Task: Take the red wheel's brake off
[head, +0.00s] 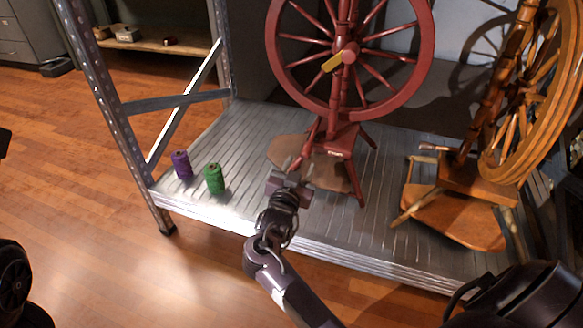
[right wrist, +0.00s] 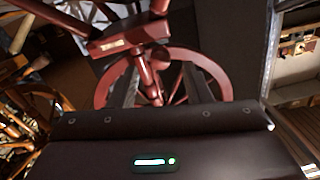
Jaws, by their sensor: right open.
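The red spinning wheel (head: 349,55) stands upright on the metal shelf. A yellow lever (head: 332,63) sits at its hub, tilted down to the left; I take this for the brake. The wheel's red bench (head: 332,143), with a small label, is below the rim, above a brown treadle board (head: 326,174). My right gripper (head: 294,166) is open and empty, low in front of the bench and well below the lever. In the right wrist view the bench (right wrist: 118,42) and part of the red rim (right wrist: 222,75) show beyond the fingers. My left gripper is not in view.
A wooden spinning wheel (head: 480,180) stands to the right on the same shelf (head: 240,135). A purple spool (head: 181,165) and a green spool (head: 214,179) stand at left. A metal post (head: 108,105) rises at the shelf's left corner.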

